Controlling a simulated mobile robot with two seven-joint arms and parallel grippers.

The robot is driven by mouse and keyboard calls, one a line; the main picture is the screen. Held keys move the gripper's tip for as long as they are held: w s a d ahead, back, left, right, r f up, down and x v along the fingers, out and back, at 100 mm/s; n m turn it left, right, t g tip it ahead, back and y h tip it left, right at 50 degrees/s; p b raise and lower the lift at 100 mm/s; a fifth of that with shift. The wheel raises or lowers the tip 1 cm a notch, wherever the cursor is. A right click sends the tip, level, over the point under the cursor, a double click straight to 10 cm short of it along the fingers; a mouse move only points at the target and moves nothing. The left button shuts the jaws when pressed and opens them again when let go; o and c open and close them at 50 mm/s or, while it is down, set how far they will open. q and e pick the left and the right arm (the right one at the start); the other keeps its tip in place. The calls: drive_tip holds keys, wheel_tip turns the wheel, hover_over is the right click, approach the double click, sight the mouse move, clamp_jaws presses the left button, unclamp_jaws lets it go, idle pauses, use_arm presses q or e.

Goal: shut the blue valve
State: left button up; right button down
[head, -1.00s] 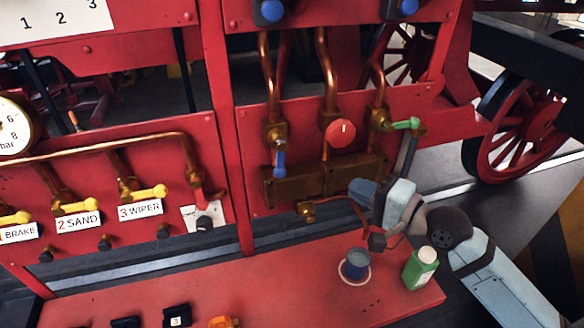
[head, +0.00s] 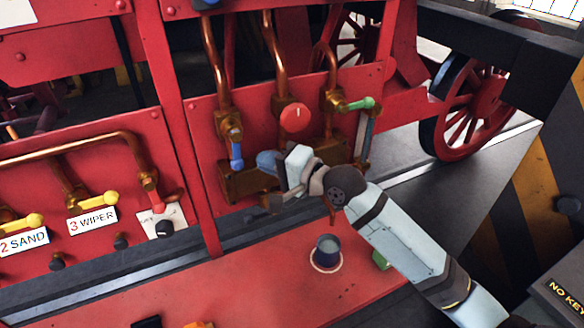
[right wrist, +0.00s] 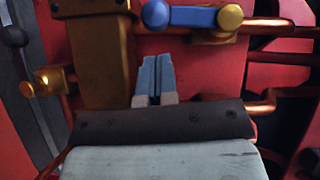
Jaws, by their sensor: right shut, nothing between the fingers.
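The blue valve is a blue lever (head: 236,150) hanging straight down from a brass valve body on the red panel (head: 205,190). In the right wrist view the same blue lever (right wrist: 190,16) lies across the top, with a brass knob at its right end. My right gripper (head: 266,162) is just to the right of the lever in the head view, in front of the brass block. Its blue-grey fingers (right wrist: 155,78) are together and empty, apart from the lever in the picture. My left gripper is not in view.
A red round knob (head: 295,117) and a green lever (head: 358,104) are right of the blue lever. A dark cup (head: 327,250) stands on the red ledge (head: 265,285). Yellow levers are at left.

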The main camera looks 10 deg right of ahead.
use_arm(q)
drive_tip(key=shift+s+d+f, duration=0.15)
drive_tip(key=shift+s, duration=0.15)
use_arm(e)
drive_tip(key=shift+s+a, duration=0.2)
drive_tip(key=shift+a, duration=0.9)
drive_tip(key=shift+f, duration=0.15)
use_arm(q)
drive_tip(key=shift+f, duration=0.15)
use_arm(e)
drive_tip(key=shift+a+m, duration=0.1)
drive_tip(key=shift+m, duration=0.3)
use_arm(q)
drive_tip(key=shift+b, duration=0.3)
use_arm(e)
drive_tip(key=shift+s+y, duration=0.1)
drive_tip(key=shift+y, duration=0.2)
